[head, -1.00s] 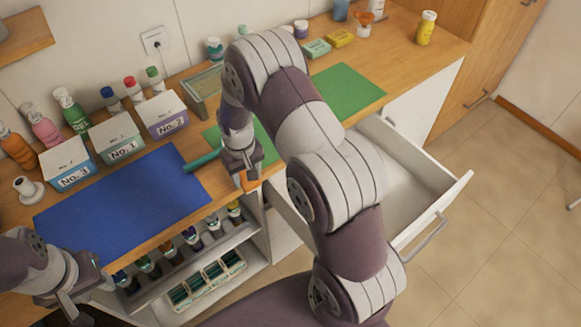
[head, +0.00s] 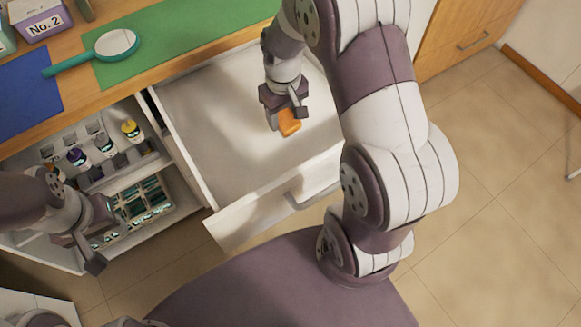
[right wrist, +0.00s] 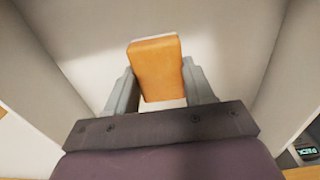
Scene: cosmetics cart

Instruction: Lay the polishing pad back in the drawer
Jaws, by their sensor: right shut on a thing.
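The orange polishing pad (head: 289,124) is in my right gripper (head: 285,118), which is shut on it. In the right wrist view the pad (right wrist: 156,66) sits between the two fingers (right wrist: 162,92), with a pale edge along its top. The open drawer (head: 215,115) has a white, empty-looking interior, and the pad is over it. I cannot tell how high the pad is above the drawer floor. My left gripper (head: 97,240) is at the lower left, in front of the cart shelves; its fingers are not clear enough to judge.
A teal hand mirror (head: 110,46) lies on the green mat (head: 190,30), its handle reaching the blue mat (head: 25,90). A box marked No. 2 (head: 43,18) stands at the back left. Shelves with several bottles (head: 105,145) are left of the drawer. The drawer front (head: 270,205) juts toward me.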

